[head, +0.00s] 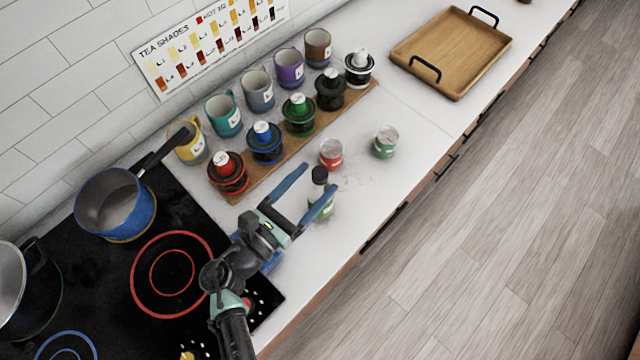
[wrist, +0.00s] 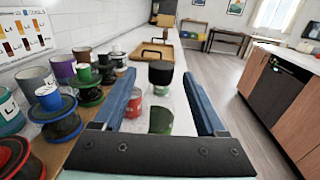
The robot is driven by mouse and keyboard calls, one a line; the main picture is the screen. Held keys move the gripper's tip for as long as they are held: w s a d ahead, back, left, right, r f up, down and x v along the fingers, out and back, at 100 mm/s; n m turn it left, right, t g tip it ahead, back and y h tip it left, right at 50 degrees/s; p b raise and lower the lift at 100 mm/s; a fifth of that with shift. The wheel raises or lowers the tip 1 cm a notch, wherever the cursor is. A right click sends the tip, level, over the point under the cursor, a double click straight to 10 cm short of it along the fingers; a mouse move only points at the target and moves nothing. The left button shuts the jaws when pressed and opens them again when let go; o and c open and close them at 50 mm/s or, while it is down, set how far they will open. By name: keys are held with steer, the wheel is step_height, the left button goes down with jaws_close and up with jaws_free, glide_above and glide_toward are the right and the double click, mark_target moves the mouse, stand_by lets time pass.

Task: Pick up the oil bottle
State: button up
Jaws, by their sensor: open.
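The oil bottle (head: 319,175) has a black cap and a greenish body, and stands upright on the white counter right of the stove. It also shows in the wrist view (wrist: 160,72), its cap framed between the two blue fingers. My gripper (head: 320,181) is open, with its fingertips on either side of the bottle in the picture. One finger partly covers the bottle's body in the head view. I cannot tell whether either finger touches it.
A red-labelled jar (head: 331,154) and a green-labelled jar (head: 385,142) stand just beyond the bottle. A wooden board (head: 240,193) with several lidded jars lies along the wall, beside coloured mugs. A wooden tray (head: 450,55) sits farther along; the counter before it is clear.

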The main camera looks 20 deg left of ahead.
mark_target(325, 170)
steer(key=b+x, duration=0.1)
steer(key=x, duration=0.4)
steer(key=shift+w+d+r, duration=0.1)
steer(key=shift+w, duration=0.25)
steer(key=shift+s, duration=0.1)
steer(key=shift+c, duration=0.5)
jaws_close()
steer(key=shift+r, duration=0.1)
stand_by(0.4)
